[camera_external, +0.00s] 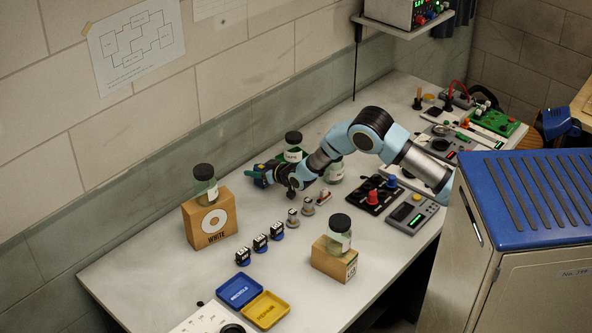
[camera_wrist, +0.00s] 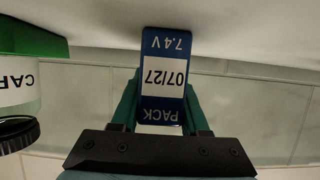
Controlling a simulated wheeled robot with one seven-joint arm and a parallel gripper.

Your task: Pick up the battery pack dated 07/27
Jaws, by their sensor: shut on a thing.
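The battery pack (camera_wrist: 162,78) is a blue block with a white label reading 07/27, with PACK and 7.4V on the blue; it shows upside down in the wrist view. My gripper (camera_wrist: 161,95) has its green fingers on both sides of the pack and is shut on it. In the external view my gripper (camera_external: 266,176) is low over the back of the bench, near the wall, left of a dark-lidded jar. The pack is too small to make out clearly there. I cannot tell whether it touches the bench.
A jar (camera_wrist: 18,92) on a green block (camera_wrist: 30,40) stands close beside the pack in the wrist view. A wooden block marked WHITE (camera_external: 210,219) carries another jar (camera_external: 205,184). Small dark servos (camera_external: 260,243), a blue tray (camera_external: 240,289) and a yellow tray (camera_external: 265,309) lie nearer the front.

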